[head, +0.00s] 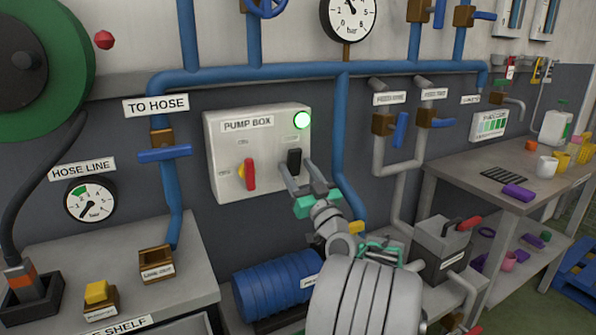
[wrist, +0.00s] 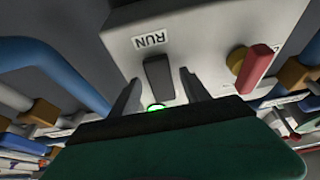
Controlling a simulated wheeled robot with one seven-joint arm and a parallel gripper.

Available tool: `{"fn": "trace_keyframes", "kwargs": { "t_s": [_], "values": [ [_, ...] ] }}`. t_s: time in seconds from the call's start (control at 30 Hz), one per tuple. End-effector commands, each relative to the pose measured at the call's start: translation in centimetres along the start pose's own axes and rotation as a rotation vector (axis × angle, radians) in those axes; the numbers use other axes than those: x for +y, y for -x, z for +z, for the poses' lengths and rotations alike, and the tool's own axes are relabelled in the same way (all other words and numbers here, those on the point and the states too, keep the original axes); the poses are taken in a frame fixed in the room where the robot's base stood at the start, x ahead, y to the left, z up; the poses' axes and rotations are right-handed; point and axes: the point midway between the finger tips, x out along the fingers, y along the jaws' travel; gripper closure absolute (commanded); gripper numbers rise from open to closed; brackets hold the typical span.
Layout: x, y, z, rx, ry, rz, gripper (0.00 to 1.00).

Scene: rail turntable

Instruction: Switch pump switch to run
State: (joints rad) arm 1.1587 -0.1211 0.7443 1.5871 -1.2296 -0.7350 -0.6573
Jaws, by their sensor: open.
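The pump box (head: 255,181) is a pale wall box with a lit green lamp (head: 302,120), a red rotary handle (head: 249,174) and a black switch (head: 294,161). A small label above the switch in the head view is too small to read. In the wrist view, which looks upside down, the switch (wrist: 158,76) stands beside an inverted RUN label (wrist: 149,41), on the side away from the lamp. My gripper (head: 296,172) is open at the box, its fingers (wrist: 160,80) on either side of the switch. Contact and the lever's exact tilt cannot be told.
Blue pipes (head: 343,130) run above and right of the box. A blue drum (head: 276,285) lies below it. Grey pipes with valves (head: 383,124) are on the right, near a workbench (head: 500,180) with objects. A shelf (head: 195,282) stands at lower left.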

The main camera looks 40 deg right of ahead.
Motion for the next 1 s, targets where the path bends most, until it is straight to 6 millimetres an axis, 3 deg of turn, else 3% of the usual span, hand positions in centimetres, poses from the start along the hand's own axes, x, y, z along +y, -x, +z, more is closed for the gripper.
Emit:
{"fn": "trace_keyframes", "kwargs": {
  "t_s": [0.23,0.6,1.0],
  "values": [
    [0.1,0.8,0.2,-0.002,0.001,0.003,0.45],
    [0.1,7.4,0.2,-0.001,0.001,0.003,0.45],
    [0.0,7.8,0.0,0.0,0.0,0.0,0.45]
  ]
}}
